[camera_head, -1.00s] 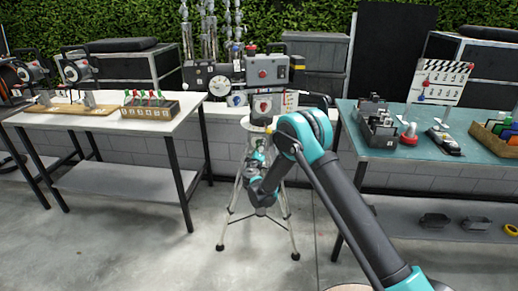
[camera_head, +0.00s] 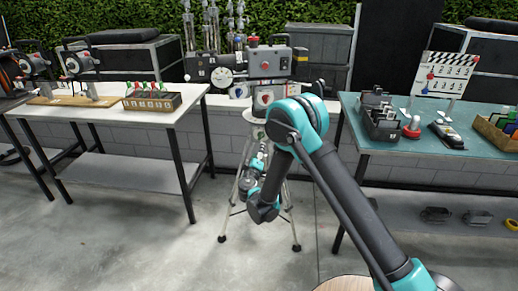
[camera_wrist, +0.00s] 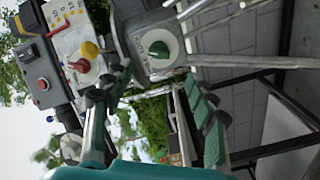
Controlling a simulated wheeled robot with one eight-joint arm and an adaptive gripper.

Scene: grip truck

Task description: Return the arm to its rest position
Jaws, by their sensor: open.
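My arm (camera_head: 345,195) reaches up from the bottom right to a raised teal elbow (camera_head: 297,118). Its forearm folds down to a dark wrist joint (camera_head: 263,207) in front of the tripod (camera_head: 289,215). In the head view my gripper is hard to tell from the tripod behind it. In the wrist view my gripper (camera_wrist: 155,88) is open, with its two dark green fingers wide apart and nothing between them. A grey box with a red button (camera_wrist: 40,82) and a white panel with red and yellow knobs (camera_wrist: 68,38) show beyond the left finger.
A grey machine (camera_head: 266,64) with a dial stands behind the elbow. A white table (camera_head: 95,110) with a bottle rack (camera_head: 152,103) is at left. A teal table (camera_head: 400,150) with bins (camera_head: 380,122) and a clapperboard (camera_head: 447,74) is at right. Floor at front left is clear.

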